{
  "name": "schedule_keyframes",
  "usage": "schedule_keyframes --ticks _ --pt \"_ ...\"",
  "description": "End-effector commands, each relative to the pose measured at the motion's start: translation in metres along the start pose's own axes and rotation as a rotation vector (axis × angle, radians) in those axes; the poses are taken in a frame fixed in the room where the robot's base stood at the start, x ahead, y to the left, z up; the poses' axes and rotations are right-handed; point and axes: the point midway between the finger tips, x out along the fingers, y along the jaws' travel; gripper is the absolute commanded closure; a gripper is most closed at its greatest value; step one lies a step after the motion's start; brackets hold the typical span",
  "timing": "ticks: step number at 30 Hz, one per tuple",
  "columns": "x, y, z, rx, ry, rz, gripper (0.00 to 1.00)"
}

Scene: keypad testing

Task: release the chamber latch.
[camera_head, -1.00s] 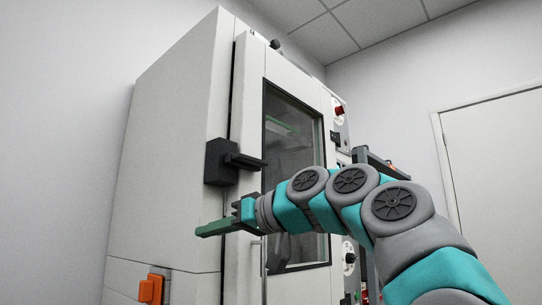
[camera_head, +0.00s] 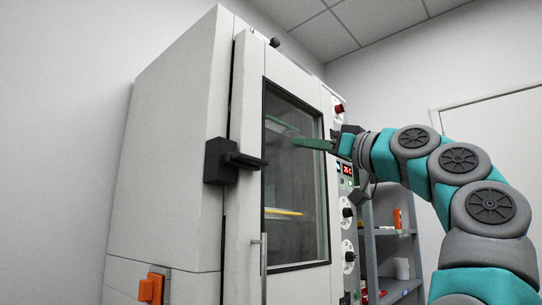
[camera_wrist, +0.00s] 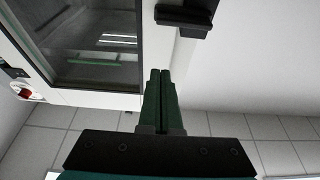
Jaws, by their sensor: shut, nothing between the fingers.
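The chamber latch is a black block (camera_head: 216,161) on the left front edge of the white test chamber (camera_head: 175,140). Its black handle (camera_head: 245,161) points right across the edge of the door (camera_head: 248,215). The latch also shows at the top of the wrist view (camera_wrist: 185,18). My gripper (camera_head: 296,142) is in front of the door window, right of the latch and apart from it. Its green fingers point left. In the wrist view the fingers (camera_wrist: 161,72) lie together, with nothing between them, pointing up toward the latch.
The door has a dark window (camera_head: 293,235) and a vertical metal handle (camera_head: 263,262). A control panel with a red display (camera_head: 347,169) and knobs is right of the door. A grey shelf (camera_head: 390,232) stands farther right. An orange part (camera_head: 151,289) is low on the left.

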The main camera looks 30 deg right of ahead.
Motion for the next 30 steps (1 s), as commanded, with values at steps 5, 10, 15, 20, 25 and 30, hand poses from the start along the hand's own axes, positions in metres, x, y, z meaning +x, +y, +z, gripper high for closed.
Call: schedule_keyframes --ticks 5,10,15,20,25,30 --pt "0.0 0.0 0.0 0.0 -0.001 0.0 1.0" --pt "0.007 0.0 0.0 0.001 -0.002 0.001 1.0" --pt "0.026 0.001 0.0 0.001 -0.005 0.001 1.0" --pt "0.052 0.0 -0.002 0.001 -0.005 -0.001 1.0" --pt "0.08 0.0 -0.002 0.0 -0.003 0.0 1.0" --pt "0.102 0.001 -0.001 0.001 -0.005 0.0 1.0"
